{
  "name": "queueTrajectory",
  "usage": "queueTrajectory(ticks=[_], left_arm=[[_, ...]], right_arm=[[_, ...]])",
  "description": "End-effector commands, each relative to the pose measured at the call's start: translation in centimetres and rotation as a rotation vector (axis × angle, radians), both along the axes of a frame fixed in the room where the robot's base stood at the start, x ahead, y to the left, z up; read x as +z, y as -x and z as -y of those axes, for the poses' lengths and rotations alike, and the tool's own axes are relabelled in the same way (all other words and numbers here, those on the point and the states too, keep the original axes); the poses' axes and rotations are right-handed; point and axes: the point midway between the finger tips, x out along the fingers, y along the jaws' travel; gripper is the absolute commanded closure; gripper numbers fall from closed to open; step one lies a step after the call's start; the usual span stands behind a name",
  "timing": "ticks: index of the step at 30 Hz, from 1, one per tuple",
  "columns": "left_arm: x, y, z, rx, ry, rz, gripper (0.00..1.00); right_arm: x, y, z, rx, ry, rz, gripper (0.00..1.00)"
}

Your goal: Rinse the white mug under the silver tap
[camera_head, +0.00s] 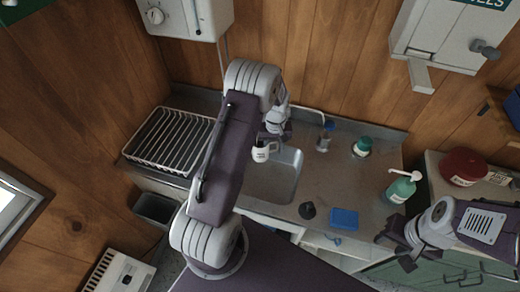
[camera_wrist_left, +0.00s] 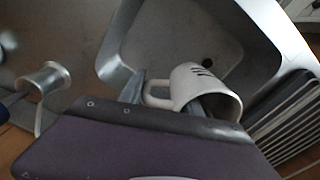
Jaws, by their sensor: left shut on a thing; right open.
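The white mug (camera_head: 261,153) hangs over the sink basin (camera_head: 284,178), with dark marks on its side. In the left wrist view the mug (camera_wrist_left: 208,88) is tilted, its handle towards the left and its open end towards the lower right. My left gripper (camera_head: 270,138) is shut on it, near the handle side; the arm covers part of the view. My right gripper (camera_head: 392,238) is open and empty at the right, over the counter's front edge.
A dish rack (camera_head: 170,139) stands left of the sink. Right of it are a metal beaker (camera_head: 323,142), a green-topped jar (camera_head: 362,147), a soap bottle (camera_head: 400,188), a dark stopper-like thing (camera_head: 308,210) and a blue sponge (camera_head: 344,218). A wall heater (camera_head: 187,15) hangs above.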

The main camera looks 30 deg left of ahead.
Motion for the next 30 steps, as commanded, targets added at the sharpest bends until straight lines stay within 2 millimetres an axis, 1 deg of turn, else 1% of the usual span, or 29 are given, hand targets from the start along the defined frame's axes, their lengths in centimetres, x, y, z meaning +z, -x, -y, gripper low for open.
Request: queueTrajectory(ticks=[10,20,30], left_arm=[[0.05,0.01,-0.04,0.000,-0.001,0.001,1.00],[0.07,0.81,-0.84,0.000,0.000,0.000,1.00],[0.05,0.69,-0.74,-0.001,-0.001,0.001,1.00]], right_arm=[[0.04,0.00,0.00,0.000,0.000,0.000,0.58],[0.21,0.00,-0.01,0.000,0.000,0.000,0.58],[0.22,0.00,-0.01,0.000,0.000,0.000,0.58]])
